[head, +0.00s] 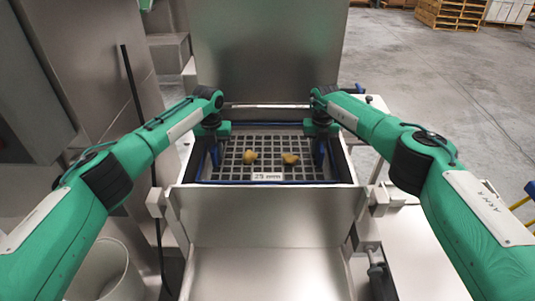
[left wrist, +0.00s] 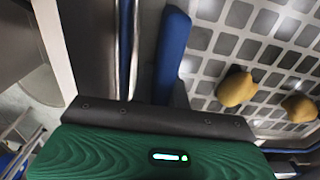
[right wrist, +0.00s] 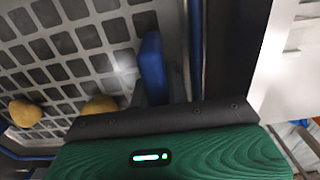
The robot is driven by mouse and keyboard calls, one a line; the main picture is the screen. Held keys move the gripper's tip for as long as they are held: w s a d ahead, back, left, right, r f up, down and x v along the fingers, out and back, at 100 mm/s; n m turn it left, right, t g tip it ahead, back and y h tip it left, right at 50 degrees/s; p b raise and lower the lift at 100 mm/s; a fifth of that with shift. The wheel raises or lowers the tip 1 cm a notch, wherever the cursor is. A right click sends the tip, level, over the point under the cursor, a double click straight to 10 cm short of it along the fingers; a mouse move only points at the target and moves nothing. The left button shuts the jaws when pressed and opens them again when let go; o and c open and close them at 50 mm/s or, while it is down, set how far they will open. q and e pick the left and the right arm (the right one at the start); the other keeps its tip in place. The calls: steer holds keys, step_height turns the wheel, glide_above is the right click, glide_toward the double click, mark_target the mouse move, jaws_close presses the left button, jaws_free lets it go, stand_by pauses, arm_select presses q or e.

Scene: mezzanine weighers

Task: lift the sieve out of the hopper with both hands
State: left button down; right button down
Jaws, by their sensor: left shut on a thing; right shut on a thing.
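The sieve (head: 270,142) is a grey square grid with a blue frame and a small "25 mm" label. It sits within the steel hopper (head: 265,215), apparently level. Two yellow-brown lumps (head: 250,156) lie on the grid; they also show in the left wrist view (left wrist: 237,88) and the right wrist view (right wrist: 100,106). My left gripper (head: 214,157) is shut on the sieve's left side, at a blue handle (left wrist: 172,55). My right gripper (head: 320,155) is shut on its right side, at another blue handle (right wrist: 152,65). The fingertips are largely hidden.
A steel panel (head: 268,50) stands upright behind the hopper. A white bin (head: 105,272) is at the lower left. A wooden pallet stack (head: 450,14) stands far back right. Open concrete floor (head: 430,70) lies to the right.

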arm_select(q)
steer(key=shift+w+r, duration=0.15)
arm_select(e)
steer(key=shift+w+r, duration=0.1)
steer(key=shift+r, duration=0.05)
